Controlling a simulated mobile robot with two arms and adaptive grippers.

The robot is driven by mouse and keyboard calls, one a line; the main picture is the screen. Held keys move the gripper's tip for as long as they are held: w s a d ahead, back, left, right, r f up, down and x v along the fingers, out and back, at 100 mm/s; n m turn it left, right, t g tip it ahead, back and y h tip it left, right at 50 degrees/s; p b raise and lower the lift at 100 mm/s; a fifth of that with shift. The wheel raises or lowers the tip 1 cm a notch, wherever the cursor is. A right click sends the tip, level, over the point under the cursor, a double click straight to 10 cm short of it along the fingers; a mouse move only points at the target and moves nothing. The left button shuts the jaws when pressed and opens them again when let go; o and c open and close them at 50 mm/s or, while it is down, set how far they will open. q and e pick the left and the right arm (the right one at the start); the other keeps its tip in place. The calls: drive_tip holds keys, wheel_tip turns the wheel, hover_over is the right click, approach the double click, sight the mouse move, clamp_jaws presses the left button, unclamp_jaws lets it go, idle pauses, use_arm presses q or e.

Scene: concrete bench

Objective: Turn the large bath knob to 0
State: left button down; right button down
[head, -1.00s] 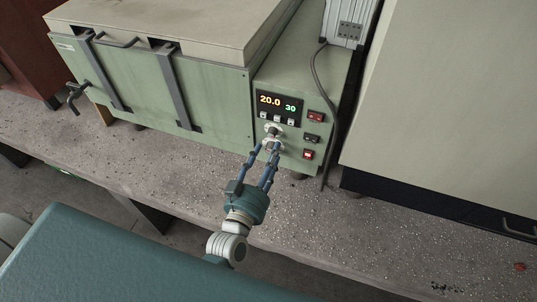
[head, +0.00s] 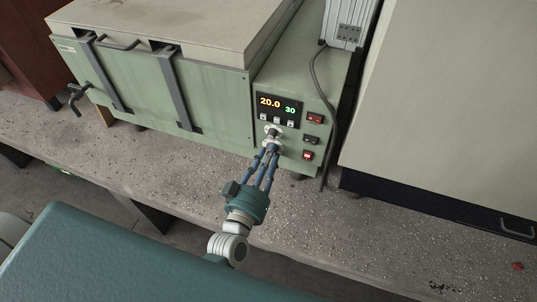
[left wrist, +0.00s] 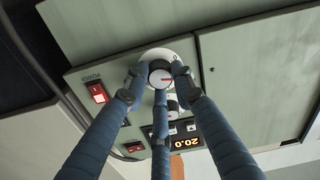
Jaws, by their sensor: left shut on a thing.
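The bath is a green box unit (head: 160,90) with a control panel on its right end. The large bath knob (head: 273,144) is the lower of two knobs under the display (head: 278,106), which reads 20.0 and 30. In the left wrist view the knob (left wrist: 161,76) has a pale face with a red pointer line, inside a white dial ring (left wrist: 158,54). My left gripper (head: 268,150) is shut on this knob, its blue fingers around the rim, hiding part of the dial. The smaller knob (head: 273,132) sits just above it. My right gripper is not in view.
Red switches (head: 308,155) sit right of the knobs on the panel. A black cable (head: 322,85) hangs down the unit's right side. A large beige cabinet (head: 440,100) stands to the right. The speckled bench (head: 200,165) in front is mostly clear.

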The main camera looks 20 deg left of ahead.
use_arm(q)
drive_tip(key=n, duration=0.8)
drive_tip(key=shift+s+d+f+n+p, duration=0.1)
drive_tip(key=shift+d+f+n+p, duration=0.05)
drive_tip(key=shift+f+n+p, duration=0.2)
drive_tip(key=shift+n, duration=0.25)
drive_tip(key=c, duration=1.7)
unclamp_jaws()
drive_tip(key=shift+o, duration=1.3)
drive_tip(key=shift+r, duration=0.15)
drive_tip(key=s, duration=1.2)
drive_tip(key=shift+a, duration=0.2)
